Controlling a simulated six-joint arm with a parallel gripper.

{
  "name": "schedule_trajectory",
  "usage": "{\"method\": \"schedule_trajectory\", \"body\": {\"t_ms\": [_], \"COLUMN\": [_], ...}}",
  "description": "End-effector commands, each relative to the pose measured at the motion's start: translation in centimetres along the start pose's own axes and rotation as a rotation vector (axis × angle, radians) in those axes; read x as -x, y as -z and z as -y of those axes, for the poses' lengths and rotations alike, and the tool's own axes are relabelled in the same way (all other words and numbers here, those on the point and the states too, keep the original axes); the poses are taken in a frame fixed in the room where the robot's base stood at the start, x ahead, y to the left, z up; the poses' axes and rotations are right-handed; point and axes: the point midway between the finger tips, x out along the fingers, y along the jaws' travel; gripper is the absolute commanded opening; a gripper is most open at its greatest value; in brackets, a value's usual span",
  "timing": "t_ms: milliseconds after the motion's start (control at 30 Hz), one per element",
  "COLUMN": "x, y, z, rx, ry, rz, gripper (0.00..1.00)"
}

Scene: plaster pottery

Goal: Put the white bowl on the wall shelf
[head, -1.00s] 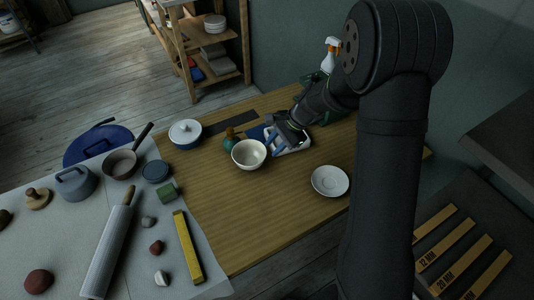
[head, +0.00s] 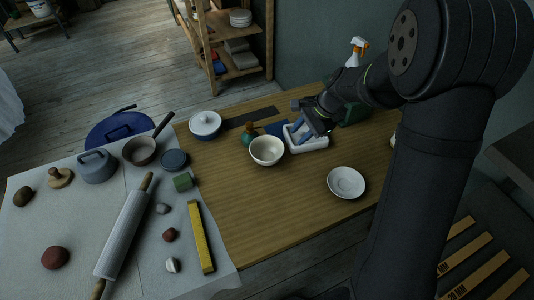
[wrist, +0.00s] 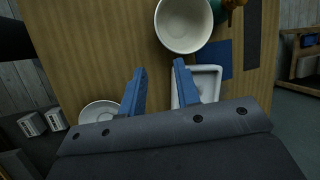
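The white bowl (head: 266,151) stands upright and looks empty on the wooden table. In the wrist view the bowl (wrist: 184,24) is at the top, beyond the fingertips. My gripper (head: 304,131) is over the white tray, to the right of the bowl and apart from it. In the wrist view my gripper (wrist: 160,68) has its two blue fingers spread, with bare table between them. A dark grey slab (head: 516,158) at the right edge may be the wall shelf; most of it is cut off.
A white rectangular tray (head: 316,143) lies under my gripper. A spray bottle (head: 356,52) stands behind. The table's middle front is clear.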

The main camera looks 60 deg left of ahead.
Motion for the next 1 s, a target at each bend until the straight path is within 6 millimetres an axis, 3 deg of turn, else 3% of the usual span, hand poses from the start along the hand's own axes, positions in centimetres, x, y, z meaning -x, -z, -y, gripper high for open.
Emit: {"method": "schedule_trajectory", "body": {"t_ms": [400,567,767,1000], "x": [-1.4,-0.8,0.2,1.4], "y": [6.2,7.4,6.0,1.0], "z": [-5.9,-7.5,-8.2,-8.5], "rx": [0.252,0.444,0.716,1.008], "ry": [0.009,0.046,0.142,0.322], "rz": [-0.449,-0.635,-0.810,-0.922], "gripper": [0.30,0.30,0.30,0.30]}}
